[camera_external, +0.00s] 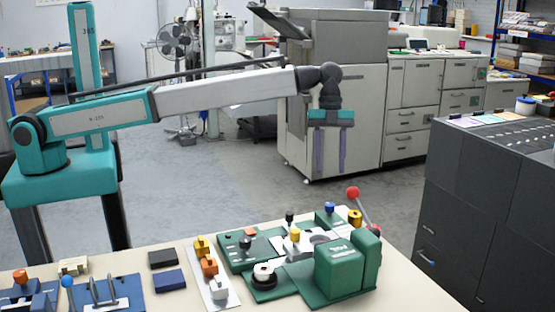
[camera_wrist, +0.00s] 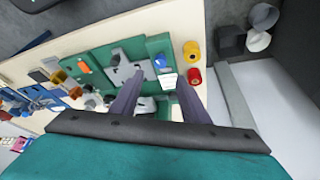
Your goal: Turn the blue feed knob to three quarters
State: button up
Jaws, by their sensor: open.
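A small blue knob (camera_external: 329,208) stands on the back part of the green machine (camera_external: 338,270) on the bench. A blue knob also shows in the wrist view (camera_wrist: 160,61), just beyond the fingertips, above a white label. I cannot read any scale or setting on it. My gripper (camera_external: 330,172) points down, open and empty, with its two fingers apart. In the external view it hangs above and behind the machine, apart from the knob. In the wrist view the fingers (camera_wrist: 161,82) reach over the machine, with nothing between them held.
Air around my gripper is clear.

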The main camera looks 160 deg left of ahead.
jog(key=shift+p+v, duration=1.8)
jog(key=shift+p, duration=0.05)
